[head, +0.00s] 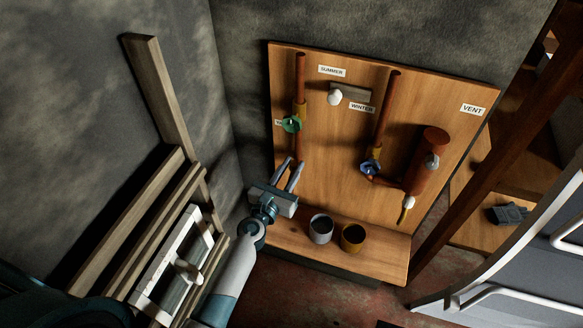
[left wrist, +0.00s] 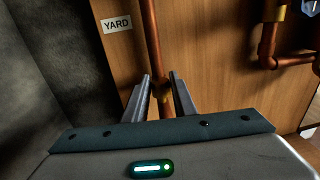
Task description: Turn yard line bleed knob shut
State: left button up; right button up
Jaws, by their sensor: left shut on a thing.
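The yard line is the left copper pipe (head: 300,75) on the wooden board. It also shows in the left wrist view (left wrist: 151,40), beside the YARD label (left wrist: 117,25). A green handle (head: 291,124) sits partway up it. The bleed knob (left wrist: 166,98) is a small brass-coloured piece at the pipe's lower end, partly hidden between my fingers. My left gripper (head: 292,163) reaches this lower end from below, and its fingers (left wrist: 161,77) are shut on the knob, one on each side. How far the knob is turned cannot be seen. My right gripper is not in view.
A grey cup (head: 321,229) and a yellow cup (head: 352,237) stand on the ledge right of my left gripper. A second pipe has a blue handle (head: 370,167), near a red cylinder (head: 429,158). Wooden rails (head: 150,215) and a white frame (head: 160,262) stand left of my arm.

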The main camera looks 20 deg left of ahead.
pick_arm(q)
jog(key=shift+a+m+h+b, duration=0.15)
jog(key=shift+m+h+b, duration=0.3)
jog(key=shift+m+h, duration=0.55)
jog(key=o, duration=1)
jog(key=shift+o, duration=0.2)
jog(key=v, duration=0.7)
jog(key=shift+s+b, duration=0.2)
jog(key=shift+b, duration=0.25)
jog(key=shift+a+r, duration=0.1)
jog(key=shift+a, duration=0.05)
